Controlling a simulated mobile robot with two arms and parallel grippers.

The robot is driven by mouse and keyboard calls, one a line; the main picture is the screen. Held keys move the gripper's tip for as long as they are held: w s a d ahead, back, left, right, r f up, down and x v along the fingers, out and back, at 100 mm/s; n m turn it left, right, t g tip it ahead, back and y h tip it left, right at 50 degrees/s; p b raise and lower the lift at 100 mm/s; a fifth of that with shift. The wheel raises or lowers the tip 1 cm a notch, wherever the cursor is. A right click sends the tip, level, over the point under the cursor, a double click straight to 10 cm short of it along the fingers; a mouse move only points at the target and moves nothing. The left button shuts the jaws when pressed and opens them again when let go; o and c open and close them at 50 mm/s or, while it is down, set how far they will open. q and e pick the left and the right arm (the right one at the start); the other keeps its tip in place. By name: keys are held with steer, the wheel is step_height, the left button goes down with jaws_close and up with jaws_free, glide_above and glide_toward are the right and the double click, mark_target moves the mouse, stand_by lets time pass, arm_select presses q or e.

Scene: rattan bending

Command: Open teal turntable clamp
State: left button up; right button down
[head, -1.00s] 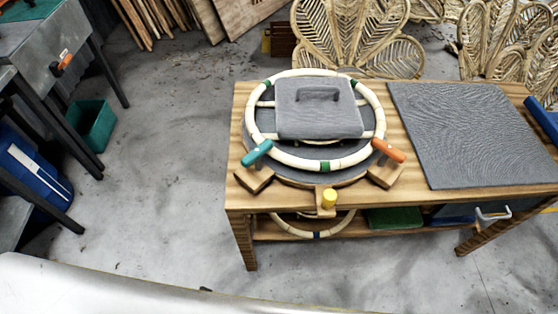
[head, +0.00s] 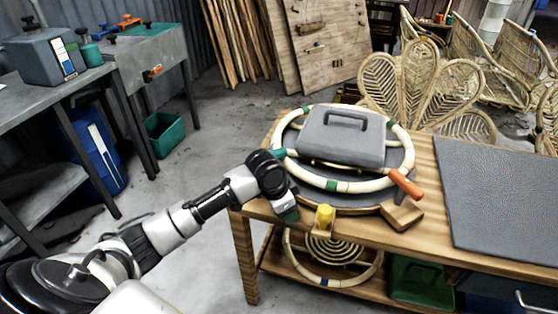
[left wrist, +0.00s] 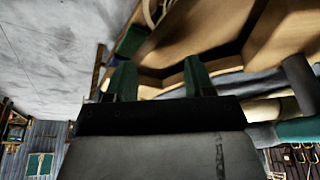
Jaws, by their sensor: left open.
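The teal turntable clamp (head: 279,153) is mostly hidden behind my left wrist in the head view; only a bit of its teal handle shows at the left edge of the turntable (head: 372,202). A teal bar, likely this handle, shows at the right edge of the left wrist view (left wrist: 300,131). My left gripper (head: 289,214) is at the table's front left edge, beside the turntable. In the left wrist view its two green fingers (left wrist: 158,78) stand apart with nothing between them. The orange clamp (head: 405,183) lies across the ring's right side. My right gripper is not in view.
A pale rattan ring (head: 372,186) lies on the turntable around a grey handled block (head: 343,140). A yellow knob (head: 325,215) stands at the table's front edge. A grey mat (head: 500,200) covers the right side. Rattan chairs stand behind.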

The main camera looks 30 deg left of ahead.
mark_target(271, 152)
arm_select(q)
steer(key=w+a+r+n, duration=0.1)
steer(key=w+a+r, duration=0.2)
steer(key=a+r, duration=0.45)
steer(key=w+a+r, duration=0.4)
steer(key=a+r, duration=0.2)
steer(key=r, duration=0.3)
steer(key=shift+t, duration=0.3)
steer(key=x, duration=0.7)
steer(key=b+x, duration=0.1)
steer(key=x, duration=0.2)
steer(key=shift+d+f, duration=0.1)
steer(key=shift+d, duration=0.25)
steer(key=c, duration=0.9)
